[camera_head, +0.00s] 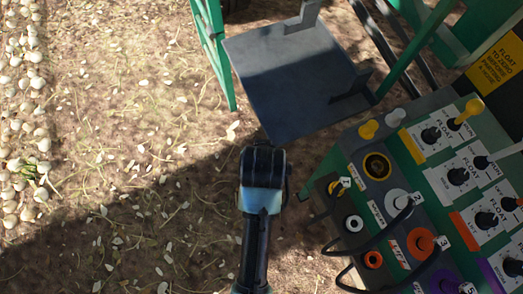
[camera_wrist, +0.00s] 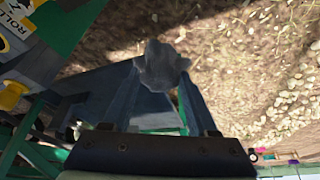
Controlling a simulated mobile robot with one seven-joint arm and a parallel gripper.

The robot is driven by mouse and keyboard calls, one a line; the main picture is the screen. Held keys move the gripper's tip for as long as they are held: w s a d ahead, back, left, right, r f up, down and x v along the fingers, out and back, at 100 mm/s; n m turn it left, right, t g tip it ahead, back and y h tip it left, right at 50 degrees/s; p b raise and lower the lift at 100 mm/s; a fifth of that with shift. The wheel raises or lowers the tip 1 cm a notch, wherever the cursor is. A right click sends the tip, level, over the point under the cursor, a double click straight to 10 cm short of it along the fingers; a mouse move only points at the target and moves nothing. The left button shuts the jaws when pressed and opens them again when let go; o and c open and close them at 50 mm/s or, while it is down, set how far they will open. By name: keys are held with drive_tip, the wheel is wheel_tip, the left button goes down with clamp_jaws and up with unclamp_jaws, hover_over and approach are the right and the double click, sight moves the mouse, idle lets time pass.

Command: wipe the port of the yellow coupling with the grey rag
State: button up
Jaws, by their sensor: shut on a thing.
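My gripper (camera_wrist: 160,85) is shut on the grey rag (camera_wrist: 161,66), a crumpled lump at its fingertips in the wrist view. In the head view my wrist hangs over bare soil, left of the control panel, and the rag is hidden there. The yellow coupling's port (camera_head: 377,166) shows as a dark round opening with a yellowish ring on the panel's upper left. The rag is well apart from the port. A yellow part (camera_wrist: 12,94) also shows at the wrist view's left edge; I cannot tell which one it is.
The panel holds grey (camera_head: 398,202), orange (camera_head: 420,242) and purple (camera_head: 445,282) couplings, with black hoses (camera_head: 375,243) looping over its front edge. Levers (camera_head: 467,111) stand at right. A dark metal plate (camera_head: 290,75) and green frame (camera_head: 213,50) lie ahead.

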drive_tip(key=r+p, duration=0.5)
drive_tip(key=r, duration=0.1)
drive_tip(key=r+p, duration=0.3)
drive_tip(key=shift+s+d+r+p, duration=0.1)
drive_tip(key=shift+s+p, duration=0.2)
drive_tip(key=shift+w+r, duration=0.2)
